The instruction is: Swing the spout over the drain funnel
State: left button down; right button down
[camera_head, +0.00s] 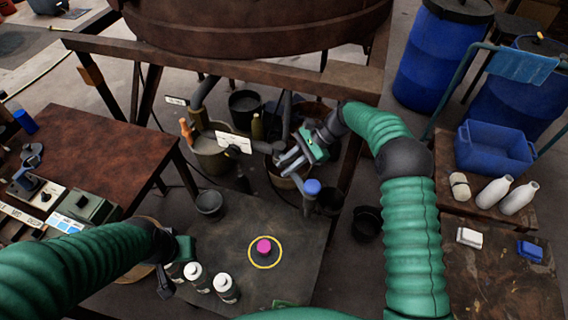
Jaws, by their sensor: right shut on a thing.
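The spout (263,147) is a dark grey pipe below the big brown vat. My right gripper (288,160) reaches in from the right and is shut at the spout, its jaws covering part of it. A brown round vessel (282,178) lies beneath the jaws. A small grey funnel-like cup (209,203) is left of the spout, at the dark bench's back edge; I cannot tell for sure that it is the drain funnel. The spout end appears apart from this cup. My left gripper (172,268) is low on the left beside white-capped bottles; its jaws are unclear.
The brown vat (250,28) and its rusty beam (225,67) hang above. A blue-capped post (312,187) stands close to my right gripper. White-capped bottles (225,287) stand near my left gripper. A blue crate (495,150) is at right.

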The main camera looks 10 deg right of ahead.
aim_at(286, 161)
jog(key=shift+w+d, duration=0.1)
jog(key=shift+w, duration=0.05)
jog(key=c, duration=1.3)
grip_release()
jog(key=shift+c, duration=0.2)
jog(key=shift+r, duration=0.1)
jog(key=shift+r, duration=0.4)
jog(key=shift+s+r, duration=0.2)
jog(key=shift+r, duration=0.45)
jog(key=shift+s+r, duration=0.15)
jog(key=shift+r, duration=0.45)
jog(key=s+a+r+b, duration=0.1)
jog(key=s+a, duration=0.1)
jog(key=s, duration=1.3)
jog(key=shift+a, duration=0.2)
jog(key=shift+r, duration=0.15)
jog(key=shift+c, duration=0.3)
